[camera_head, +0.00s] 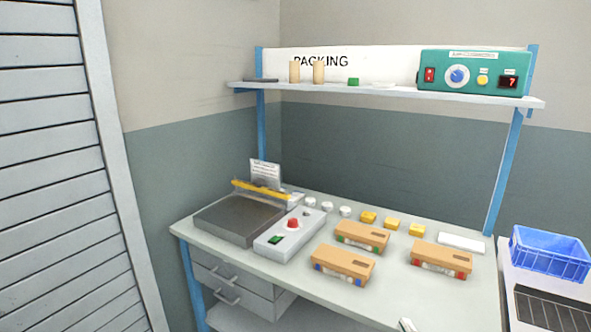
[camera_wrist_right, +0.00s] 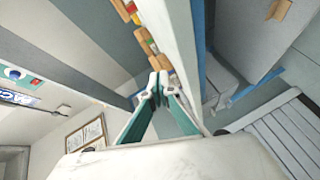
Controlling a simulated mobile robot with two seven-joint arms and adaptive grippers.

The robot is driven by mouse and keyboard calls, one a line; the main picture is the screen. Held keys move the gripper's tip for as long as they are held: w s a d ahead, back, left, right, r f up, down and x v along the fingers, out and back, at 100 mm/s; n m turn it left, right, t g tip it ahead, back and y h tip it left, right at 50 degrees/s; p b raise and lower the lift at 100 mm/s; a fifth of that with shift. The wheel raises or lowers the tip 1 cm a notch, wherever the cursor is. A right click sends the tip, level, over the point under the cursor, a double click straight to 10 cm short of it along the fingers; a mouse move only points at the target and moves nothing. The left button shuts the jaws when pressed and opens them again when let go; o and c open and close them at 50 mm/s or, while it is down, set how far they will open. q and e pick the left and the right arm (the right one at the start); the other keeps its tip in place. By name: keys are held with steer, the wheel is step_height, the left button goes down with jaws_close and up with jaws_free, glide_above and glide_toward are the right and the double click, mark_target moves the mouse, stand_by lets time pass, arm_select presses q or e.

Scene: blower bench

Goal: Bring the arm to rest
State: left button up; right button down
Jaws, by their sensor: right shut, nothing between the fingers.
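My right gripper (camera_wrist_right: 159,84) shows in the wrist view with its two teal fingers meeting at pale tips. It is shut and holds nothing. In the head view only a small tip of the right gripper (camera_head: 407,325) shows at the bottom edge, in front of the workbench (camera_head: 390,292). The rest of my right arm is out of the head view. My left gripper is in neither view.
On the bench are brown boxes (camera_head: 343,265), a control box with a red button (camera_head: 292,224) and a dark-topped device (camera_head: 238,220). A shelf (camera_head: 420,97) above carries a teal blower unit (camera_head: 474,71). A blue crate (camera_head: 550,254) stands right. The bench's front is clear.

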steer(key=s+a+f+m+g, duration=0.1)
steer(key=s+a+f+m, duration=0.1)
steer(key=s+f, duration=0.5)
steer(key=s+a+f+m+g+y, duration=0.1)
steer(key=s+f+m+g, duration=0.1)
steer(key=s+f+m, duration=0.3)
steer(key=s+a+f+m+g+y, duration=0.1)
steer(key=s+a+f+m+g, duration=0.1)
steer(key=s+f, duration=0.7)
steer(key=shift+s+a+f+m, duration=0.35)
steer(key=shift+s+m, duration=0.25)
steer(key=shift+m, duration=0.2)
steer(key=shift+d, duration=0.1)
stand_by(1.3)
